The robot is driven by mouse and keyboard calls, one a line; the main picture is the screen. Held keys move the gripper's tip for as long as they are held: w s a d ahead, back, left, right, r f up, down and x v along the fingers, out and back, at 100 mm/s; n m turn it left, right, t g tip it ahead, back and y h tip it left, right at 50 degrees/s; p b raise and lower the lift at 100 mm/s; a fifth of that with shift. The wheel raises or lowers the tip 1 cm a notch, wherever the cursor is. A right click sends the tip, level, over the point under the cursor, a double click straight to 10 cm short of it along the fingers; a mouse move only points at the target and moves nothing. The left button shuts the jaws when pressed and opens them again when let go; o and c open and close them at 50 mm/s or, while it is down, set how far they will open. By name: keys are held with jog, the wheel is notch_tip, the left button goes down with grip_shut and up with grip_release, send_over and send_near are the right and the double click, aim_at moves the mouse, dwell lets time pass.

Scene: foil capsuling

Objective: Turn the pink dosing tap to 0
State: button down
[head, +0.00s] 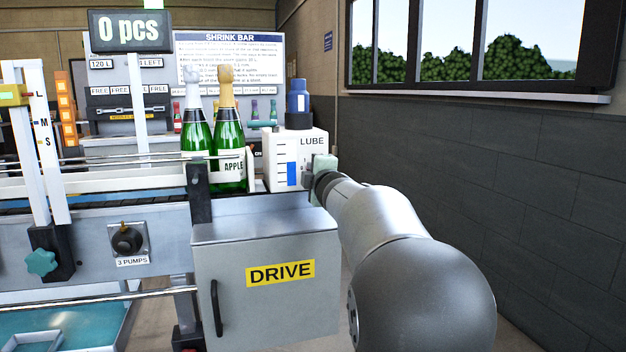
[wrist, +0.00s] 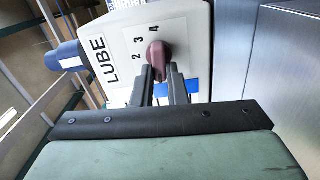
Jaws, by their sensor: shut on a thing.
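The pink dosing tap (wrist: 158,54) is a small dark pink knob on the face of the white LUBE box (wrist: 112,45). In the wrist view the digits 2, 3 and 4 show beside it; I see no 0. The tap's upper end lies close to the 4. My gripper (wrist: 161,75) is shut on the tap, with its two dark fingers on either side of the knob's lower part. In the head view the LUBE box (head: 312,144) stands at the end of the line, and my gripper (head: 318,166) is at its right side. The tap is hidden there.
A grey DRIVE cabinet (head: 263,290) stands below and in front of the LUBE box. Two green bottles (head: 231,140) stand just left of the box. A blue bottle (head: 298,99) sits on top of it. Open floor and a dark wall (head: 530,170) lie to the right.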

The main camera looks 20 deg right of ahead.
jog(key=shift+f+n+b, duration=0.1)
jog(key=shift+n+b, duration=0.2)
jog(key=shift+n, duration=0.3)
jog(key=c, duration=1.4)
grip_release()
jog(key=shift+c, duration=0.2)
jog(key=s+a, duration=0.1)
jog(key=s, duration=1.1)
jog(key=shift+a, duration=0.35)
